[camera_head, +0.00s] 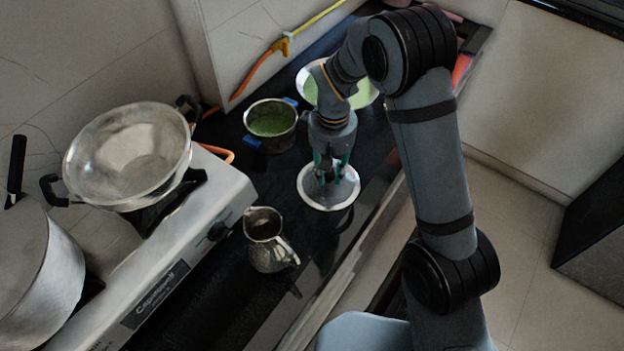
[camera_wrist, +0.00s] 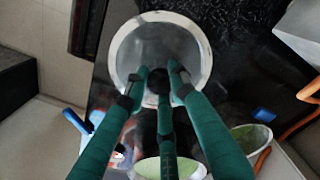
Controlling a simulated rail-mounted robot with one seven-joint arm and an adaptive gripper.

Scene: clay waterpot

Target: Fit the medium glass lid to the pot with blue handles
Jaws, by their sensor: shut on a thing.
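The glass lid (camera_head: 312,194) is round and clear with a pale rim. It lies flat below my gripper (camera_head: 329,175), and I cannot tell whether it rests on the dark counter or hangs just above it. In the wrist view the lid (camera_wrist: 126,50) fills the top middle, and the green fingers of my gripper (camera_wrist: 160,80) are closed around its dark knob (camera_wrist: 158,83). The pot with blue handles (camera_head: 272,122) stands open to the left of and behind the lid, with green inside. In the wrist view this pot (camera_wrist: 250,137) is partly cut off at lower right.
A metal jug (camera_head: 266,240) stands on the counter in front of the lid. A wide pale-rimmed vessel with green inside (camera_head: 362,94) is behind my wrist. The stove (camera_head: 190,230) at left bears a steel wok (camera_head: 125,155); a large pot (camera_head: 40,270) is beside it.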

